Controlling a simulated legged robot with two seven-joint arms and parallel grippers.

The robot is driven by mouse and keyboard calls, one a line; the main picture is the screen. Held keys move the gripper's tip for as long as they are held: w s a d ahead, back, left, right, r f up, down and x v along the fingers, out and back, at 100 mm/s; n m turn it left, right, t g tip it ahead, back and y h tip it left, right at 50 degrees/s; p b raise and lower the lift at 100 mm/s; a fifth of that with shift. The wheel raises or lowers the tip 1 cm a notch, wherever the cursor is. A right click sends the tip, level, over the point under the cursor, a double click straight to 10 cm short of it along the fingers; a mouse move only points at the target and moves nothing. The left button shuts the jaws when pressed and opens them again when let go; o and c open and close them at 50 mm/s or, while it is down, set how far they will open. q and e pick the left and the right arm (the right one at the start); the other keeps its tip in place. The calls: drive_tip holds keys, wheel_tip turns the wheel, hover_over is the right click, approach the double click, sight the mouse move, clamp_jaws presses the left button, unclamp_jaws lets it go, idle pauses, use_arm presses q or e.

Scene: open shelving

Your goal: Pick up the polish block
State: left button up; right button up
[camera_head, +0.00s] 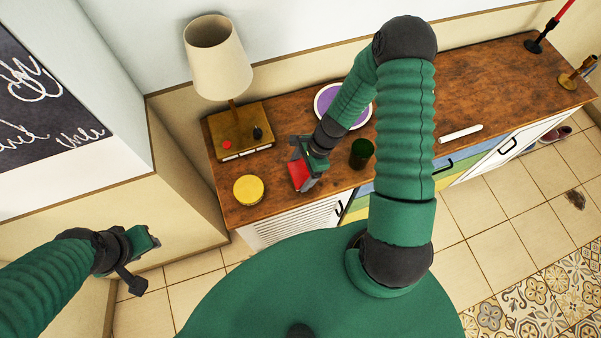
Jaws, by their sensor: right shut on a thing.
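A red block (299,176), which I take to be the polish block, is at the front left part of the wooden cabinet top. My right gripper (305,177) reaches down over it and is shut on it, covering its right side and upper edge. I cannot tell whether the block still touches the wood. My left gripper (143,266) is off to the left, over the floor and away from the cabinet, with its fingers apart and empty.
The cabinet top (480,95) also holds a yellow round tin (248,190), a lamp (218,68) on a wooden base, a dark green cup (361,153), a purple plate (327,101), a white rod (461,133) and candle holders (535,43). My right arm hides part of the top.

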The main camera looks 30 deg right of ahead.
sight(297, 172)
use_arm(q)
drive_tip(key=shift+d, duration=0.3)
use_arm(e)
drive_tip(key=shift+d, duration=0.25)
